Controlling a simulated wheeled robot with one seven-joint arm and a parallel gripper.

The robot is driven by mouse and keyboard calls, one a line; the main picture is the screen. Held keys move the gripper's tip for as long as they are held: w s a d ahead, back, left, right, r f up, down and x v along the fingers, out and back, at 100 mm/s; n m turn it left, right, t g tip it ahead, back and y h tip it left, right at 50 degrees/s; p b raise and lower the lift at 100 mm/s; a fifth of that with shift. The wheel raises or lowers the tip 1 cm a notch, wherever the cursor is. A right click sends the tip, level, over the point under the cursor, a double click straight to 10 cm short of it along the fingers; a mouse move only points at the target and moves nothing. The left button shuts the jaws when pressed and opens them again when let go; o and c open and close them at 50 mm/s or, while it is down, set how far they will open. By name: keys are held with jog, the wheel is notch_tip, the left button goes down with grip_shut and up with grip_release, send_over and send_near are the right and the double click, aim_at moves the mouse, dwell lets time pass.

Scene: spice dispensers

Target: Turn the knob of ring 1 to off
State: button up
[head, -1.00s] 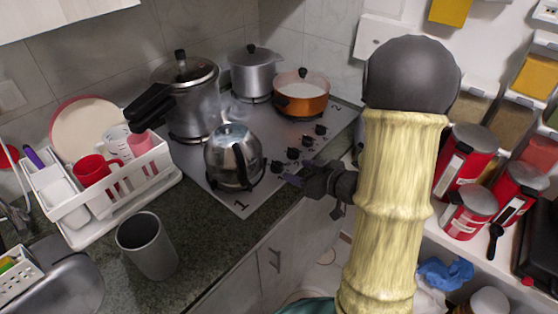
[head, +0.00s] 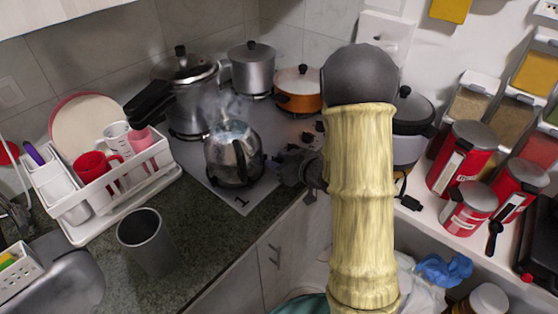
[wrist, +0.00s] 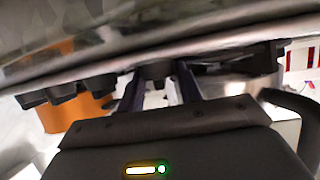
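The hob (head: 214,189) has a printed "1" at its near corner. A steaming steel kettle (head: 230,160) stands on the ring by that number. The dark knobs (head: 320,127) run along the hob's right side; the nearer ones are largely hidden by my gripper (head: 286,167). In the wrist view, which looks upside down, my gripper's two fingers (wrist: 160,92) are apart, with a dark knob (wrist: 156,71) between or just beyond them. I cannot tell whether they touch it. Which way the knob of ring 1 points is not visible.
A pressure cooker (head: 187,100), a grey pot (head: 252,70) and an orange pot (head: 297,97) stand on the hob. A dish rack (head: 122,180) and a grey cup (head: 145,242) are on the left counter. A cooker (head: 408,125) and red canisters (head: 465,160) stand on the right.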

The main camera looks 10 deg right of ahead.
jog(key=c, duration=0.4)
jog(key=shift+d+r+n+y+p, duration=0.1)
jog(key=shift+n+y+p, duration=0.2)
jog(key=shift+p, duration=0.1)
jog(key=shift+n+g+y, duration=0.4)
jog(key=shift+y, duration=0.1)
jog(key=o, duration=0.9)
jog(key=shift+o, duration=0.3)
jog(key=v, duration=1.7)
jog(key=shift+s+p, duration=0.2)
jog(key=shift+p, duration=0.2)
